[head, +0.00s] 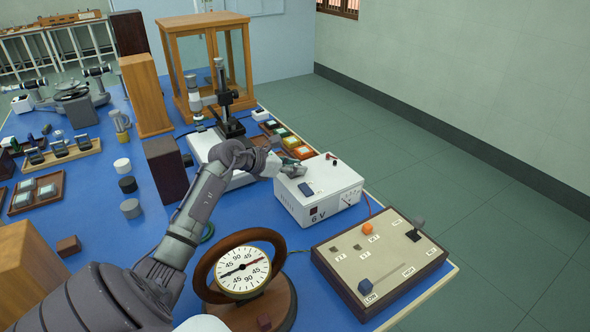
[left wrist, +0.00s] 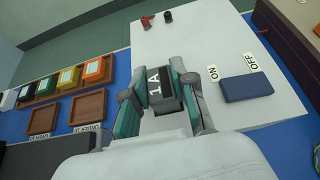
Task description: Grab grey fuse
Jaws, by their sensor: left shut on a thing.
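The grey fuse (left wrist: 161,89), marked "1 A", sits between the fingers of my left gripper (left wrist: 160,92) in the left wrist view. The pads press on its two sides. In the head view my left gripper (head: 294,168) is over the top of the white 6 V power box (head: 318,192), and the fuse is mostly hidden by the fingers. The box also shows in the left wrist view (left wrist: 200,40). I cannot tell whether the fuse is still seated in the box or lifted. My right gripper is not in view.
A blue ON/OFF switch (left wrist: 246,87) is right of the fingers. Red (left wrist: 147,20) and black (left wrist: 168,16) terminals stand beyond. Coloured fuses in a wooden rack (left wrist: 68,79) and two empty brown trays (left wrist: 88,108) lie left. A round dial meter (head: 242,270) and switch panel (head: 380,262) stand in front.

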